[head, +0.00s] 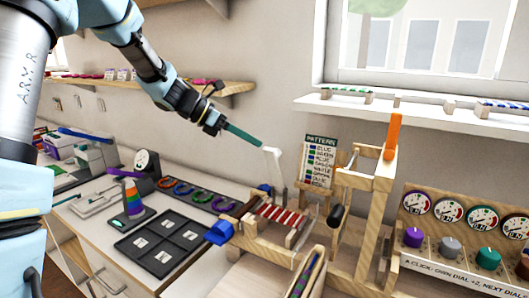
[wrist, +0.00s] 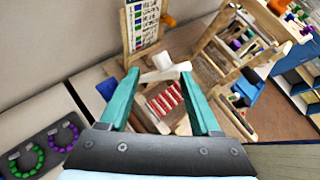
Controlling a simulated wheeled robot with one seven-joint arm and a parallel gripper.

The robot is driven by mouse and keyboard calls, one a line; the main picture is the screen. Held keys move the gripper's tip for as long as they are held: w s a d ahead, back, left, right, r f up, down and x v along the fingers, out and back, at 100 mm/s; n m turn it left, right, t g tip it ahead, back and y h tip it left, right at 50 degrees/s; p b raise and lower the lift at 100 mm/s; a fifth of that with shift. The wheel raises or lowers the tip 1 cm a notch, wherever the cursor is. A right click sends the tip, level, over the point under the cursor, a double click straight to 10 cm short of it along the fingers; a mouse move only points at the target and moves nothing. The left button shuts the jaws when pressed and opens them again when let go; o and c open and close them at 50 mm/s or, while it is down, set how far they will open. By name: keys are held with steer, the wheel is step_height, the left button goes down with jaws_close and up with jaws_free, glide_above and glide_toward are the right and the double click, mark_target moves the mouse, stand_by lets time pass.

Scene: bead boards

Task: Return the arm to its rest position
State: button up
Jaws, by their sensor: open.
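My gripper (head: 243,136) is raised in the air in front of the wall, above the workbench, with its teal fingers pointing right and down. In the wrist view my gripper (wrist: 160,97) shows two teal fingers spread apart with nothing held between them. Below and beyond the fingers is a wooden frame with red-and-white bars (wrist: 165,99), which also shows in the head view (head: 281,217). My fingers appear apart from it. My arm reaches in from the upper left of the head view.
A wooden upright frame with an orange top piece (head: 392,137) stands right of my gripper. A pattern card (head: 318,162) stands behind. A dial panel (head: 470,255) is at right, a dark tray (head: 161,241) at lower left. Shelves (head: 420,110) line the wall.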

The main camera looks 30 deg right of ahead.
steer(key=shift+v, duration=1.05)
steer(key=shift+a, duration=0.1)
steer(key=s+a+f+m+t+y, duration=0.2)
steer(key=s+a+f+m+y, duration=0.1)
steer(key=a, duration=0.9)
steer(key=s+a+f+m+t+y, duration=0.2)
steer(key=a+f+m+y, duration=0.2)
steer(key=a+m, duration=0.4)
steer(key=s+a+f+m+t+y, duration=0.1)
steer(key=s+a+f+m+y, duration=0.2)
steer(key=a, duration=1.4)
step_height(320, 180, down, 3)
steer(key=m, duration=0.3)
steer(key=shift+s+a+r+t, duration=0.2)
steer(key=shift+s+t, duration=0.15)
steer(key=shift+t, duration=0.05)
